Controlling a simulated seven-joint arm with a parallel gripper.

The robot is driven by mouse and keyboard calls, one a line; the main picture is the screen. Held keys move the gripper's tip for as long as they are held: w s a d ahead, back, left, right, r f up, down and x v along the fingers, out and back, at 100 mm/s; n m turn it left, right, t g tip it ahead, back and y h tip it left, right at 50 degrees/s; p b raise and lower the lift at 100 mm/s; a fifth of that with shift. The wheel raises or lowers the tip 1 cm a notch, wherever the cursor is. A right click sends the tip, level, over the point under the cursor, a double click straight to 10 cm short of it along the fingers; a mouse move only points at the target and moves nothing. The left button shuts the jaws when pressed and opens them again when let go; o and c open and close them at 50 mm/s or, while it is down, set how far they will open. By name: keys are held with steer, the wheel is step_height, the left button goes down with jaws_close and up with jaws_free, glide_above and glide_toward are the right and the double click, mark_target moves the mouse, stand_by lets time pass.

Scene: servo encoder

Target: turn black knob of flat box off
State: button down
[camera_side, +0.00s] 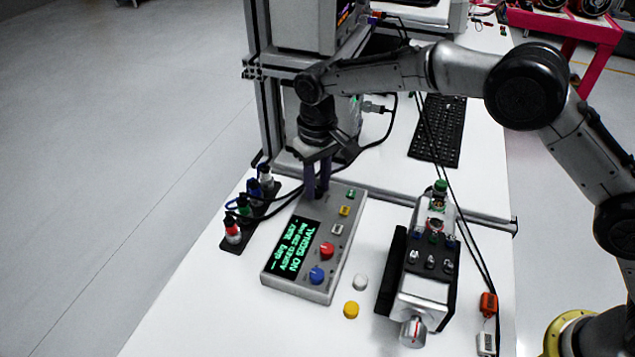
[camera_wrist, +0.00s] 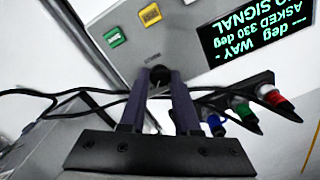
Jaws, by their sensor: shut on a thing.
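The flat box (camera_side: 325,236) is a grey panel on the white table, with a dark display (camera_side: 294,246) of green text reading "NO SIGNAL" and "ASKED 330 deg". The box (camera_wrist: 180,35) also fills the upper part of the wrist view. My gripper (camera_side: 318,192) points down at the box's far end. In the wrist view its two dark fingers (camera_wrist: 160,88) are closed around the black knob (camera_wrist: 160,73). Only the knob's top shows between the fingertips; in the side view the fingers hide it.
A dark strip with coloured plugs (camera_side: 233,230) and cables lies left. Loose white (camera_side: 360,282) and yellow (camera_side: 351,310) caps and a metal device (camera_side: 426,262) stand right.

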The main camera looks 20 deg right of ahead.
mark_target(318, 189)
steer(key=shift+r, duration=0.1)
stand_by(0.3)
steer(key=c, duration=0.6)
jaws_free()
step_height(318, 189, up, 14)
steer(key=shift+f, duration=0.1)
